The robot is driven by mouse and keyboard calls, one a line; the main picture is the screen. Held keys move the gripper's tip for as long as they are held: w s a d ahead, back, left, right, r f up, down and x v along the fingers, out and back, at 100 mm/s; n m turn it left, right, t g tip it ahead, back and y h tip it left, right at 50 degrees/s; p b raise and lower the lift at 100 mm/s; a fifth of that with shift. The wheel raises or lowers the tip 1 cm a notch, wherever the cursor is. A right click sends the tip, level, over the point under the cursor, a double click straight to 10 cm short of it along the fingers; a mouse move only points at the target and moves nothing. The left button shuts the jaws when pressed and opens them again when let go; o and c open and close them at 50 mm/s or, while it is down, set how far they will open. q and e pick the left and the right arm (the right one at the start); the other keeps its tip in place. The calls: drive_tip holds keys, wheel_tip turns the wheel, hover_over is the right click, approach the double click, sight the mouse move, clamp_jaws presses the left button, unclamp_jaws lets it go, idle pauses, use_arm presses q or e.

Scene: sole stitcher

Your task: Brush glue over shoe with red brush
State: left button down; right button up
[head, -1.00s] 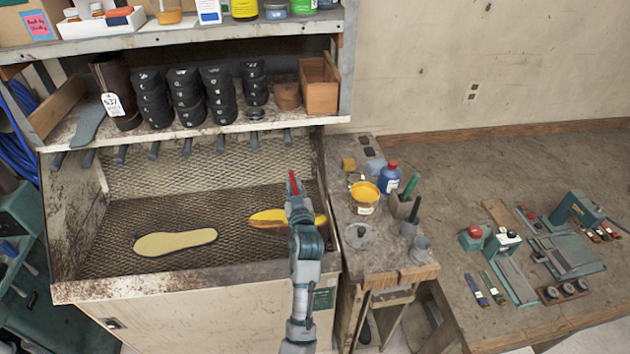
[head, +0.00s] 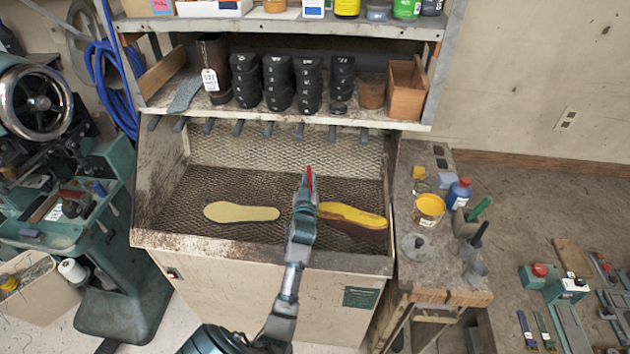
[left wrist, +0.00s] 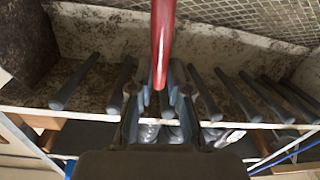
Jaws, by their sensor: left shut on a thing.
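My left gripper (head: 304,190) is shut on the red brush (head: 310,180), over the mesh tray. In the left wrist view the red brush handle (left wrist: 163,40) stands between the fingers (left wrist: 163,95); its bristles are not clear. A brown shoe piece with a yellow top (head: 360,216) lies on the mesh just right of the gripper, its left end close behind the arm. A pale cream sole with a dark edge (head: 240,212) lies to the left. I cannot tell whether the brush touches anything. My right gripper is out of view.
An open pot of yellow glue (head: 429,207) stands on the side bench (head: 420,265), with a blue bottle (head: 459,193) beside it. The mesh tray (head: 185,205) has raised side walls. A shelf with black stacked pieces (head: 277,82) hangs above its back.

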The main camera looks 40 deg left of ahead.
use_arm(q)
drive_tip(key=shift+a+r, duration=0.1)
drive_tip(key=shift+a, duration=0.35)
drive_tip(key=shift+s+d+f, duration=0.1)
drive_tip(key=shift+d+f, duration=0.1)
drive_tip(key=shift+f, duration=0.6)
idle(0.4)
drive_tip(key=shift+d, duration=0.1)
